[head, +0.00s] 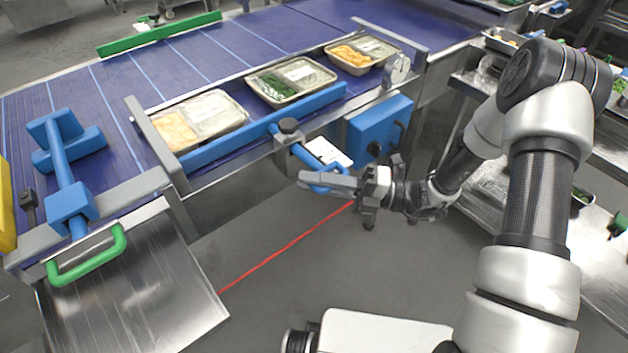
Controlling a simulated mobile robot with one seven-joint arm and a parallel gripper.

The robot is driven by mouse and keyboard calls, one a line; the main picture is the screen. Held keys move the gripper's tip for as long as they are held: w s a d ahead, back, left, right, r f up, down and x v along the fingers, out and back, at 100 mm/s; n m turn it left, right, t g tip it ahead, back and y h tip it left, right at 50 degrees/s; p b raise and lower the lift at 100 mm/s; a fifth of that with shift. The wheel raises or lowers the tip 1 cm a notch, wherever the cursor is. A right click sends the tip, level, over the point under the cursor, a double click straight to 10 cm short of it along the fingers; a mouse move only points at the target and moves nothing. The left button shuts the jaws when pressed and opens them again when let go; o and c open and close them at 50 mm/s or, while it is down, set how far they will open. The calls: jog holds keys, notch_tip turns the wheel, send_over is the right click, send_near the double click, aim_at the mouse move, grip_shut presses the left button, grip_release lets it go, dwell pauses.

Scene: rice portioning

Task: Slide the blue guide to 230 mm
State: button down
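The blue guide (262,131) is a long rail along the near side of the purple conveyor, running beside the food trays. My gripper (318,180) is at this handle, in front of the conveyor's edge. Its fingers overlap the handle in the picture, and I cannot tell whether they are closed on it. No millimetre scale is readable here.
Food trays (207,113) stand on the conveyor behind the guide. A blue box (379,130) with dark knobs is mounted right of my gripper. A metal chute with a green handle (87,257) is at the lower left. The floor below my gripper is clear, with a red line.

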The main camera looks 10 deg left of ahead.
aim_at(325, 192)
jog(key=shift+s+d+r+p, duration=0.15)
jog(key=shift+s+d+p, duration=0.85)
jog(key=shift+d, duration=0.25)
jog(key=shift+s+f, duration=0.1)
jog(key=shift+f, duration=0.1)
jog(key=c, duration=1.7)
grip_release()
jog(key=shift+d, duration=0.15)
jog(key=shift+c, duration=0.2)
jog(key=w+d+f, duration=0.1)
jog(key=d+f, duration=0.1)
jog(key=d, duration=1.5)
jog(key=shift+w+f, duration=0.15)
jog(key=shift+w, duration=0.1)
